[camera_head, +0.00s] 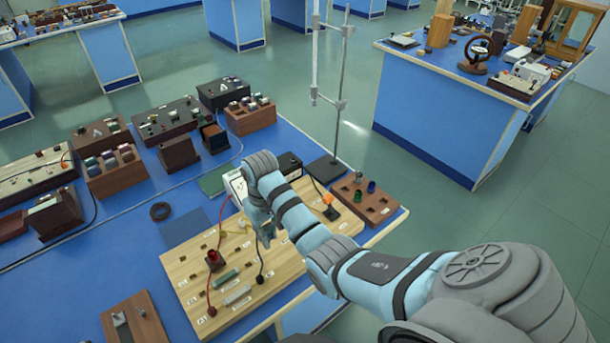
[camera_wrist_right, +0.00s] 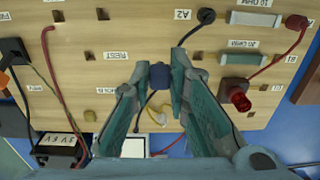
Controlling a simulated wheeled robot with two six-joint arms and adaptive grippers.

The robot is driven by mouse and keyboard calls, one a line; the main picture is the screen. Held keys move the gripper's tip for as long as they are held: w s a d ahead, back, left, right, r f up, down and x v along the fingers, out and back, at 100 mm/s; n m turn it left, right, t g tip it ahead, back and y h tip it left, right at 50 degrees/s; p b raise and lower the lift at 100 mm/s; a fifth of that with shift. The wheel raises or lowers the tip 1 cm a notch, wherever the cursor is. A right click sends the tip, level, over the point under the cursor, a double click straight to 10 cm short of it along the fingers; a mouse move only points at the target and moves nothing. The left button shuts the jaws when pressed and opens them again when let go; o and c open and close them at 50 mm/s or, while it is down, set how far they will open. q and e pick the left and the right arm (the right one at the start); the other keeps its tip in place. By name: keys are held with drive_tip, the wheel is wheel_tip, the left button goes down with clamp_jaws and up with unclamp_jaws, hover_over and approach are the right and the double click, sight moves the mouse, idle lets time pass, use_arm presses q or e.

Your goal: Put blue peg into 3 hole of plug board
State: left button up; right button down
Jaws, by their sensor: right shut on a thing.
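The plug board (camera_head: 190,268) is a pale wooden board with small dark holes and white labels, on the blue bench. It fills most of the right wrist view (camera_wrist_right: 120,70). My right gripper (camera_head: 265,233) is over the board's middle, shut on the blue peg (camera_wrist_right: 158,76). The peg shows between the fingertips in the right wrist view, with a dark lead running from it. I cannot tell whether its tip touches the board. In the head view my gripper hides the peg. I cannot read which hole is labelled 3. My left gripper is not in view.
A red plug (camera_head: 213,258), a black plug (camera_head: 260,279) and resistor blocks (camera_head: 237,295) occupy the board's front. A brown peg holder (camera_head: 376,207) and a metal stand (camera_head: 335,110) are beyond. Loose leads cross the board.

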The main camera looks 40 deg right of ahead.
drive_tip(key=s+d+f, duration=0.1)
drive_tip(key=d, duration=0.1)
drive_tip(key=s+d+f, duration=0.1)
drive_tip(key=s+d, duration=0.1)
drive_tip(key=d, duration=0.1)
drive_tip(key=s+d+f+p, duration=0.1)
drive_tip(key=d, duration=0.1)
drive_tip(key=shift+s+d+f, duration=0.2)
drive_tip(key=shift+s+f, duration=0.05)
drive_tip(key=shift+s, duration=0.1)
wheel_tip(320, 180, down, 2)
drive_tip(key=shift+f, duration=0.15)
drive_tip(key=shift+f+b, duration=0.55)
drive_tip(key=shift+f, duration=0.65)
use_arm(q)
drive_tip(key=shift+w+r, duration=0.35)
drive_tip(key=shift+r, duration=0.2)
use_arm(e)
drive_tip(key=c, duration=1.5)
unclamp_jaws()
drive_tip(key=shift+o, duration=0.2)
